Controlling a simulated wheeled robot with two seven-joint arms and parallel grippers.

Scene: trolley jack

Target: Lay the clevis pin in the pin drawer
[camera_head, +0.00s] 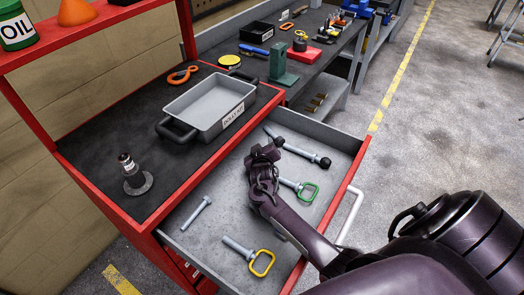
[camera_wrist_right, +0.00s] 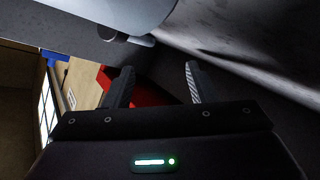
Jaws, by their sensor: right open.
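The open drawer (camera_head: 222,228) holds several pins. A plain headed steel pin (camera_head: 197,214) lies at its left, apart from the others, and looks like the clevis pin. My right gripper (camera_head: 262,150) is over the drawer's back part, in front of the tray. Its two fingers stand apart in the right wrist view (camera_wrist_right: 155,85), with nothing visible between them. The gripper and forearm hide part of the drawer floor. My left gripper is not in view.
Also in the drawer lie a yellow-handled pin (camera_head: 261,262), a green-handled pin (camera_head: 308,190) and a black-knobbed pin (camera_head: 305,154). A grey tray (camera_head: 187,103) and a dark round-based part (camera_head: 131,172) stand on the trolley top. A white handle (camera_head: 351,212) lines the drawer front.

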